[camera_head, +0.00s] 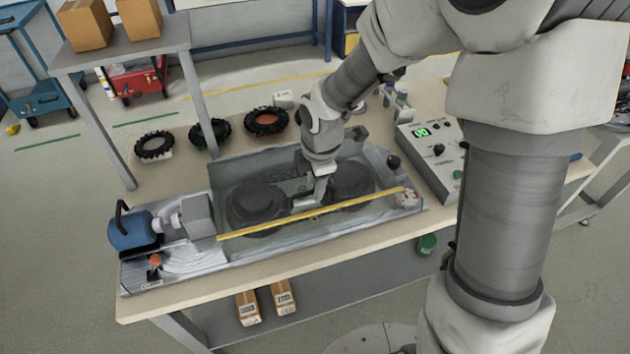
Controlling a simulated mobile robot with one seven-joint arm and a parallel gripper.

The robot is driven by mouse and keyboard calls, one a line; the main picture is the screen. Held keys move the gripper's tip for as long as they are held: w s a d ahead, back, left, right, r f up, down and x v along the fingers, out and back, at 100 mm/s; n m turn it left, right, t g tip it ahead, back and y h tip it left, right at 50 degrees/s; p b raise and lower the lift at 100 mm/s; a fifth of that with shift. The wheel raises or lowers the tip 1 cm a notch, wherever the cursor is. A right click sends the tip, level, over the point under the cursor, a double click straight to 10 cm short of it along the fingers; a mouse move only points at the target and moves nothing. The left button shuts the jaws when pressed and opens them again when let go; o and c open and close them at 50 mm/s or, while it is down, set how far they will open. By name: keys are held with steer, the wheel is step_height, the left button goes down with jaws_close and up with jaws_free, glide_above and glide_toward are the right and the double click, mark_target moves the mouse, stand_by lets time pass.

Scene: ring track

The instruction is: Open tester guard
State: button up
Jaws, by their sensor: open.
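The tester (175,258) lies along the bench, with a blue motor at its left end and a recessed bay holding two dark round drums. A yellow bar (258,228) runs along the front of the bay, seemingly the front edge of the see-through guard. The guard appears down over the bay, though its clear panel is hard to make out. My gripper (312,196) points down at the middle of the bay, between the drums and just behind the yellow bar. It is open; whether it touches the bar or a handle there I cannot tell.
A control box (436,160) with a green display stands right of the tester. Three treaded rings, including an orange-centred one (266,121), lie behind it. A raised shelf (120,52) with cardboard boxes stands at back left. Small cartons (248,308) sit below the bench front.

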steer(key=shift+f, duration=0.3)
jaws_close()
stand_by(1.3)
